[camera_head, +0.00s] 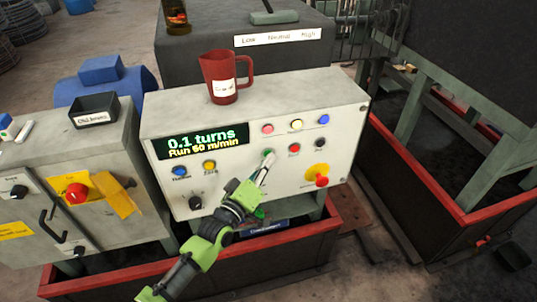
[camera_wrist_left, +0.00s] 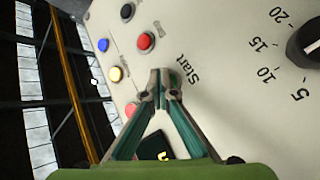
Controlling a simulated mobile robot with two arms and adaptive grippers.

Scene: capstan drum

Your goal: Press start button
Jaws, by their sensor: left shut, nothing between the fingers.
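The green start button (camera_head: 268,153) is on the white front of the control panel (camera_head: 345,112), below the pink and yellow lamps. In the left wrist view the green button (camera_wrist_left: 176,78) shows beside the printed word "Start", partly hidden by my fingertips. My left gripper (camera_head: 267,163) is shut and empty, its tips right at the button. In the left wrist view the closed fingertips (camera_wrist_left: 160,77) overlap the button's edge. Whether they touch it or press it in, I cannot tell. The panel display reads "0.1 turns" and "Run 60 m/min".
A red button (camera_head: 294,149) and a black button (camera_head: 319,143) sit right of the start button. A red emergency knob (camera_head: 321,181) on yellow is lower right, and a black dial (camera_head: 195,203) lower left. A red jug (camera_head: 222,80) stands on top of the panel.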

